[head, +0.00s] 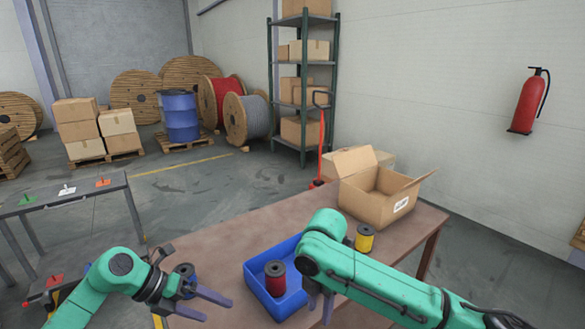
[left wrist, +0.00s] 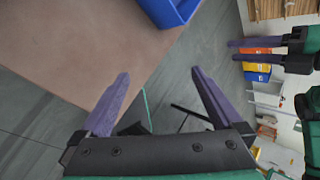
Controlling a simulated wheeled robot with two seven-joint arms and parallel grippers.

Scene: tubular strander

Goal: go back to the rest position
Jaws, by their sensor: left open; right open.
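My left gripper (head: 206,304) is at the front left of the brown table (head: 215,246), with its purple fingers apart. In the left wrist view (left wrist: 160,78) nothing sits between these fingers, and the table edge lies beyond them. My right gripper (head: 320,304) points down beside the right side of the blue tray (head: 251,268), partly hidden by its own arm. Its purple fingers also show at the right of the left wrist view (left wrist: 240,50), apart and empty. A spool with red winding (head: 275,279) stands upright in the tray.
A spool with yellow winding (head: 364,239) stands on the table behind my right arm. An open cardboard box (head: 377,204) stands at the table's back right. A grey side table (head: 75,198) is at the left.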

